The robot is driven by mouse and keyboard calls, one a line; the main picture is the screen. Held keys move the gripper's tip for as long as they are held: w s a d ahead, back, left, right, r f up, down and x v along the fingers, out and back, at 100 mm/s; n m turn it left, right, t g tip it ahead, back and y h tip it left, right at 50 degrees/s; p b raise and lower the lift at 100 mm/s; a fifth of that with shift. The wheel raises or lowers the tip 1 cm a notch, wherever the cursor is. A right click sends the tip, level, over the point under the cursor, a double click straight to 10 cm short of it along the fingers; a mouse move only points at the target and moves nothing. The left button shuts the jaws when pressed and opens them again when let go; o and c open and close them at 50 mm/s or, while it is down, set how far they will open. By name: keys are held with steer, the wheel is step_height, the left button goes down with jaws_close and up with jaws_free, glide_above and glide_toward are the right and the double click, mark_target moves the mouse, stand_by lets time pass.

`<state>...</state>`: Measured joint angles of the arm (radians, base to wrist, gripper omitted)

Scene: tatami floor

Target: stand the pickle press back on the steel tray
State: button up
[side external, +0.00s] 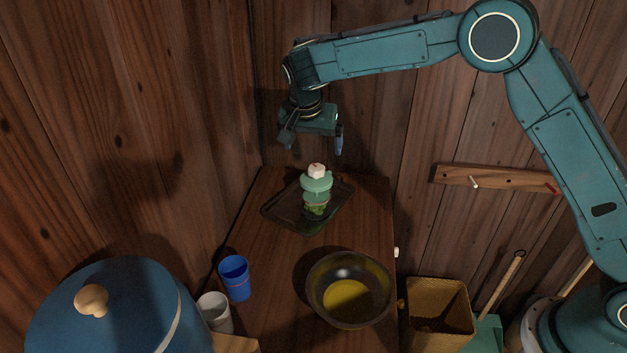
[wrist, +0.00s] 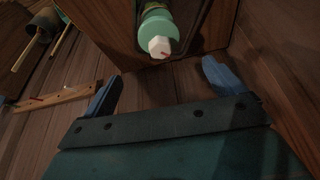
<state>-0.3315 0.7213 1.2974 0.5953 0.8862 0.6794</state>
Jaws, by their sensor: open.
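The pickle press (side external: 316,186), a pale green jar with a white knob and green contents low down, stands upright on the steel tray (side external: 279,212). The dark tray lies on a wooden cabinet top. In the wrist view the press (wrist: 157,27) shows at the top, knob toward the camera, with part of the tray rim (wrist: 204,26) beside it. My gripper (side external: 313,141) is open and empty above the press, apart from it. Its blue fingertips (wrist: 161,76) are spread, and the knob appears just beyond the gap between them.
A dark bowl (side external: 350,262) with yellow contents stands at the cabinet's front. A blue cup (side external: 236,278) and a white cup (side external: 214,312) stand left. A large blue lidded container (side external: 110,315) fills the lower left. A peg rail (side external: 495,179) is on the right wall, above a woven basket (side external: 438,290).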

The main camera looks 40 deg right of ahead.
steer(key=s+d+r+n+t+y, duration=0.15)
steer(key=s+d+r, duration=0.25)
steer(key=s+r, duration=0.4)
steer(key=s+d+r+n, duration=0.35)
steer(key=s+r, duration=0.35)
steer(key=s, duration=0.3)
steer(key=s+f+n+y, duration=0.1)
steer(key=s+n, duration=0.1)
steer(key=s, duration=0.9)
steer(key=s+d+f+n+t+y, duration=0.1)
steer(key=s+f+n, duration=0.1)
steer(key=s, duration=0.9)
steer(key=shift+d+n, duration=0.15)
steer(key=shift+n, duration=0.25)
steer(key=shift+f, duration=0.1)
